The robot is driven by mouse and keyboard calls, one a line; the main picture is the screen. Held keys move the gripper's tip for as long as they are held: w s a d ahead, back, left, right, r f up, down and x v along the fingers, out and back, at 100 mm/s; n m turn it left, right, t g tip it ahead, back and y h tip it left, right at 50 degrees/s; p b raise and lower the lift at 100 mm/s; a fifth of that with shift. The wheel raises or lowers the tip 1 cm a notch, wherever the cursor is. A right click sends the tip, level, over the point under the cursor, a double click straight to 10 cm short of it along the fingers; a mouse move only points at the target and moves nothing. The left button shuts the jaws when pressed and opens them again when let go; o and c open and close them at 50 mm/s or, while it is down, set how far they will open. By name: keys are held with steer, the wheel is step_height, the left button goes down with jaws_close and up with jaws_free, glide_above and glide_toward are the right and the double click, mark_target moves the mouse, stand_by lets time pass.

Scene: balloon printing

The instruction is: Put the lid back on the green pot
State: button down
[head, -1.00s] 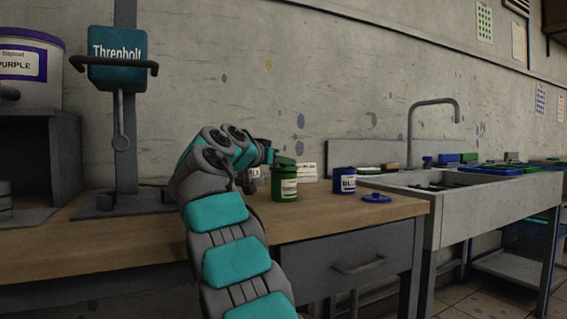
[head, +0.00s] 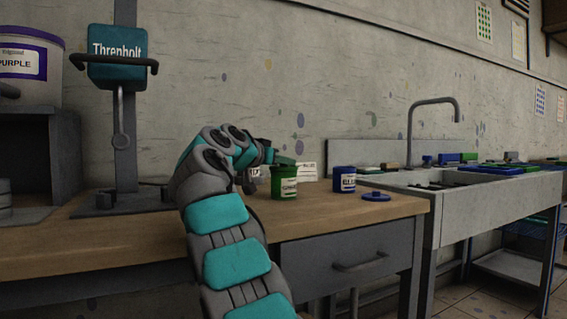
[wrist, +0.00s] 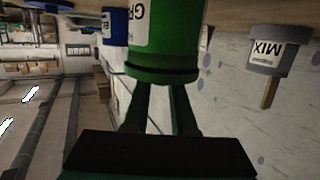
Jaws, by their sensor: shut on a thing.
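The green pot (head: 284,188) stands upright on the wooden bench with its label facing out. In the wrist view, which is upside down, the green pot (wrist: 165,35) fills the top middle. My gripper (head: 270,156) is shut on the green lid (head: 285,161), which is over the pot's mouth. In the wrist view, my gripper's two fingers (wrist: 165,95) reach to the lid (wrist: 162,76) at the pot's rim, below a dark band. I cannot tell whether the lid is fully seated or just above the rim.
A blue pot (head: 344,180) stands open to the right, its blue lid (head: 375,197) lying beside it near the bench's right end. A grey MIX cup (wrist: 272,50) with a stick stands near the wall. A white card (head: 307,172) is behind the green pot. The sink (head: 470,180) is further right.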

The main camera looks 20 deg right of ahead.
stand_by(0.4)
steer(key=shift+c, duration=0.8)
jaws_free()
steer(key=shift+r, duration=0.1)
steer(key=shift+r+p, duration=3.35)
steer(key=shift+r, duration=0.1)
steer(key=shift+c, duration=0.2)
jaws_close()
